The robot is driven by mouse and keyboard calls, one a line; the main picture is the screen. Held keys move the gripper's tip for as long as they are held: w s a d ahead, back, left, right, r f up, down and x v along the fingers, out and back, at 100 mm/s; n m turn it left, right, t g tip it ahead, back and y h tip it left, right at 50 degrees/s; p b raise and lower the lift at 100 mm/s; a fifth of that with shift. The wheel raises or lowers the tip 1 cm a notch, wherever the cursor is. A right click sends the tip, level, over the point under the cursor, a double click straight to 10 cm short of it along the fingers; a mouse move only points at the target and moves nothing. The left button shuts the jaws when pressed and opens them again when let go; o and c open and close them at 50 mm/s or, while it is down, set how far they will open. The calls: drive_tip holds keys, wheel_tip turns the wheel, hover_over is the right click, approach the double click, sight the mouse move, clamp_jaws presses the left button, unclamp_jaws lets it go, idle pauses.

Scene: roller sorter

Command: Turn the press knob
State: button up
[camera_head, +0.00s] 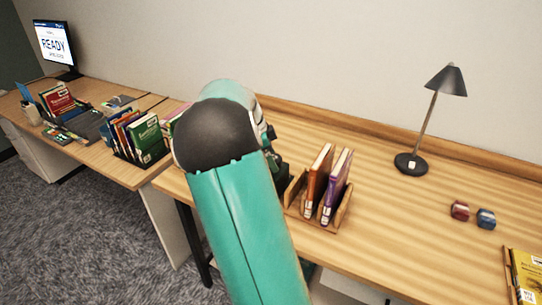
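I cannot make out a press knob in the head view. My teal arm with its dark rounded joint fills the middle and hides part of the desk behind it. A dark part shows just right of the arm, beside the wooden book holder (292,204); it may belong to my gripper, but I cannot tell. The fingertips are not clearly visible, nor whether they hold anything.
The holder carries an orange book (319,178) and a purple book (337,185). A black lamp (411,164), a small red object (460,210) and a blue one (486,218) stand right. The right desk (395,230) is mostly clear.

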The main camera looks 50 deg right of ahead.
drive_tip(key=shift+r, duration=0.15)
drive_tip(key=v, duration=1.3)
drive_tip(key=shift+a+r, duration=0.15)
drive_tip(key=shift+r, duration=0.1)
drive_tip(key=shift+w, duration=0.1)
drive_tip(key=s+a+f+n+t+y, duration=0.1)
drive_tip(key=s+a+n+t, duration=0.1)
drive_tip(key=s+a+n, duration=0.4)
drive_tip(key=s+a+n+t+y, duration=0.1)
drive_tip(key=s+a+n+t, duration=0.2)
drive_tip(key=s+a+n, duration=0.4)
drive_tip(key=s+a+f+n+t+y, duration=0.1)
drive_tip(key=s+a+n+t, duration=0.2)
drive_tip(key=s+a+n, duration=0.4)
drive_tip(key=a+n, duration=0.5)
drive_tip(key=a, duration=0.8)
drive_tip(key=shift+a+f+n, duration=0.2)
drive_tip(key=shift+f+n, duration=0.2)
